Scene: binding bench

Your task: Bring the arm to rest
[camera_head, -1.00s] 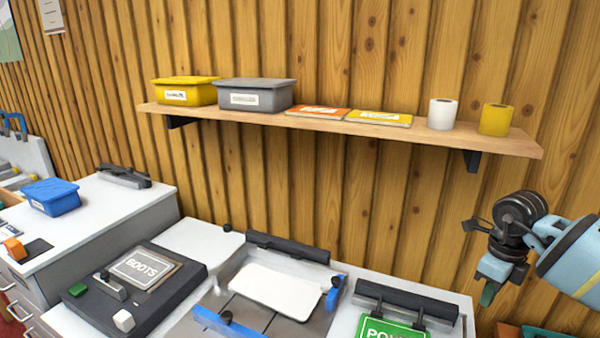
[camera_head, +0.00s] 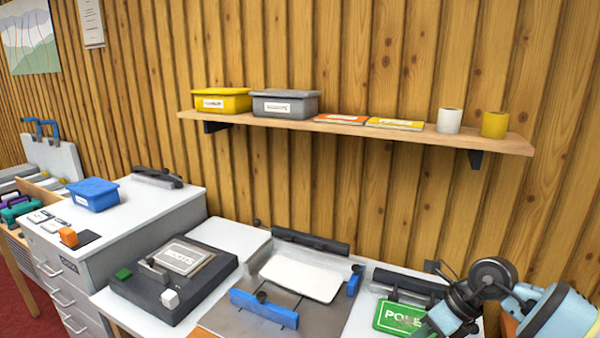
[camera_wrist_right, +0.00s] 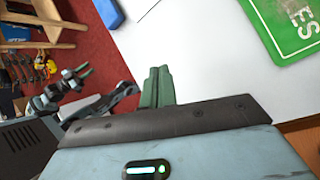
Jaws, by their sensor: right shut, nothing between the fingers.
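My right arm (camera_head: 490,280) comes in at the lower right of the head view, in front of the green sign marked "POLE" (camera_head: 392,316). The gripper's fingertips do not show clearly there. In the right wrist view my right gripper (camera_wrist_right: 158,86) has its green fingers together, with nothing between them, over a white bench top (camera_wrist_right: 205,60). The green sign also shows there at the upper right (camera_wrist_right: 290,25), apart from the fingers. What looks like my left gripper (camera_wrist_right: 76,72) shows small at the left of the wrist view; its opening is unclear.
A wooden shelf (camera_head: 345,128) with bins, flat packs and two rolls runs along the plank wall. Below stand a dark press with a "BOOTS" plate (camera_head: 184,257) and a tray with blue clamps (camera_head: 264,309). A blue bin (camera_head: 94,194) stands on the left cabinet.

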